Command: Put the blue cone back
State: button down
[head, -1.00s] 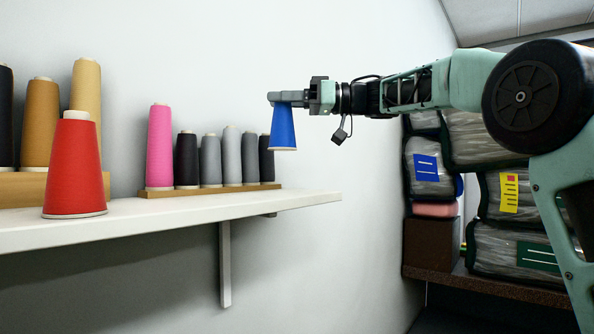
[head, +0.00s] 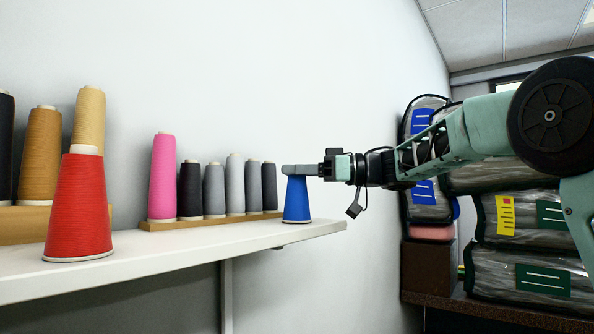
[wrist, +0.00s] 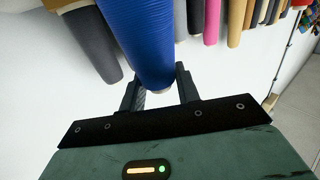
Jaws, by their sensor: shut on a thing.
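The blue cone (head: 297,200) is upright at the right end of the white shelf (head: 200,257), just right of the wooden strip (head: 205,222) of cones. Its base appears at shelf height; I cannot tell whether it touches. My gripper (head: 300,170) is shut on the top of the blue cone, reaching in from the right. In the wrist view, the blue cone (wrist: 142,40) runs down between the two fingers of my gripper (wrist: 158,90).
On the strip stand a pink cone (head: 162,178) and several black and grey cones. A red cone (head: 78,210) stands at the front left, with tan and brown cones behind. Bagged comforters (head: 520,215) are stacked at right. The shelf front between red and blue cones is clear.

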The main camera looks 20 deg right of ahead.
jog(key=c, duration=1)
grip_release()
jog(key=shift+f, duration=0.1)
jog(key=shift+b+v, duration=2.1)
jog(key=shift+v, duration=3.9)
